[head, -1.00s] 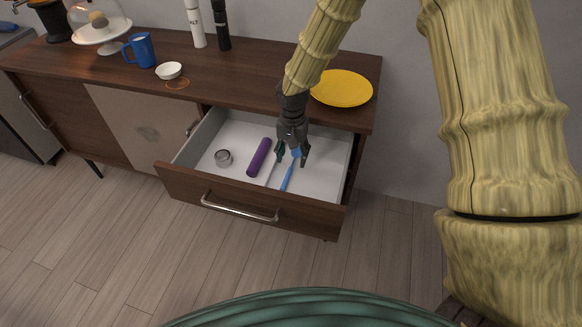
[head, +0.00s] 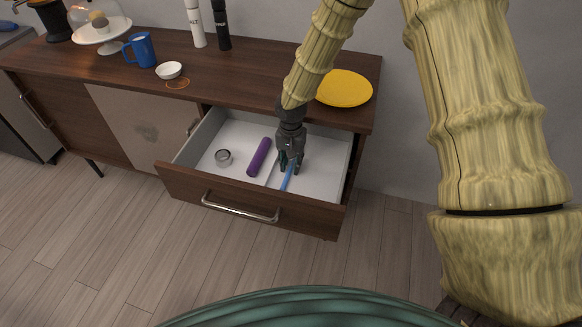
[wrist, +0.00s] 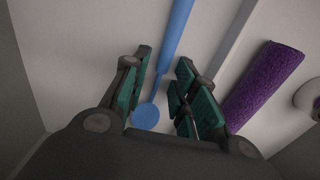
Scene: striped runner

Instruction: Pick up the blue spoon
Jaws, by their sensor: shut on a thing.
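The blue spoon (head: 287,180) lies in the open drawer, right of the purple cylinder. In the wrist view its handle (wrist: 175,35) runs up between my fingers, and its round bowl (wrist: 146,116) shows nearer the palm. My gripper (head: 290,168) is down inside the drawer at the spoon, with its green-padded fingers (wrist: 165,75) on either side of the spoon's neck. It is shut on the spoon, though the exact contact is hard to see. The spoon still appears low, at the drawer floor. In the head view my fingers hide its bowl end.
The open drawer (head: 225,187) also holds a purple cylinder (head: 259,158), a small metal ring-like item (head: 223,157) and a thin grey strip (wrist: 236,40) beside the spoon. The drawer walls surround my gripper. A yellow plate (head: 345,89) sits on the cabinet top above.

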